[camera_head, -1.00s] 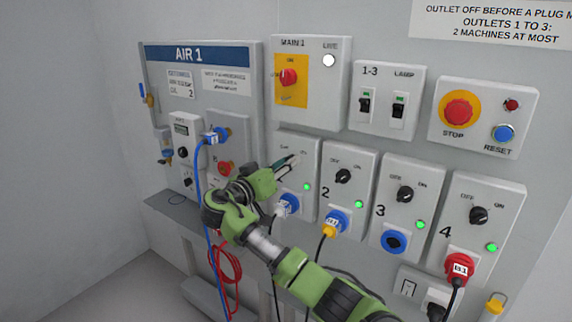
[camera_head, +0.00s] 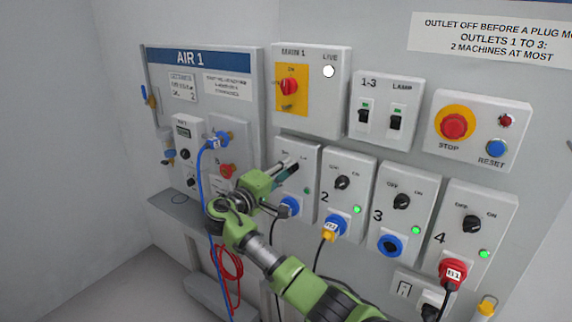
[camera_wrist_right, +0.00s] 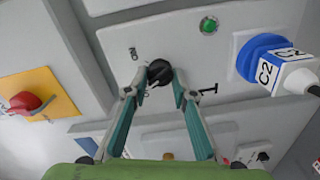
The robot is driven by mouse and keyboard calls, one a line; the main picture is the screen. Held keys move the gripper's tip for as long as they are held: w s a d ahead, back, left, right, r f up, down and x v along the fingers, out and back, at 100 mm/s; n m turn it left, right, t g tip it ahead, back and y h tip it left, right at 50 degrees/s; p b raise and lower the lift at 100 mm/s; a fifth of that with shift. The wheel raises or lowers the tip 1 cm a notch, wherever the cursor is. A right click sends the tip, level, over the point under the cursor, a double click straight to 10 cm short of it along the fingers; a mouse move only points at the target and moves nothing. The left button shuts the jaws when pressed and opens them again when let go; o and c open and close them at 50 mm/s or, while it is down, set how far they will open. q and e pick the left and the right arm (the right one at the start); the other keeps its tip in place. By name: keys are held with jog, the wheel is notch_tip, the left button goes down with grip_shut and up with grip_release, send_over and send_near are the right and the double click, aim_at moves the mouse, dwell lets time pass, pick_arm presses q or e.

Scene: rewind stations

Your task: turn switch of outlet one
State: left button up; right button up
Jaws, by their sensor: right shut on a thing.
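The outlet one box (camera_head: 310,160) is at the middle of the panel in the head view, left of outlet 2. My right gripper (camera_head: 287,170) is at its upper part and hides the switch there. In the right wrist view, the black round switch (camera_wrist_right: 159,73) sits between the two fingers of the right gripper (camera_wrist_right: 160,90), which are closed on it. An "ON" label shows upside down beside it. The outlet's green lamp (camera_wrist_right: 208,25) looks dim. A white plug marked C2 (camera_wrist_right: 285,72) sits in the blue socket (camera_wrist_right: 255,55). My left gripper is not in view.
Outlet 2 (camera_head: 345,205), outlet 3 (camera_head: 402,225) and outlet 4 (camera_head: 478,245) stand to the right with lit green lamps. The main switch (camera_head: 289,87) is above. A blue hose (camera_head: 202,185) hangs at the left, close to my right arm.

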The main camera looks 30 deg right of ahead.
jog(key=shift+n+p, duration=0.85)
jog(key=shift+n, duration=0.65)
jog(key=shift+f, duration=0.1)
jog(key=o, duration=1.1)
jog(key=shift+a, duration=0.1)
jog(key=v, duration=1.2)
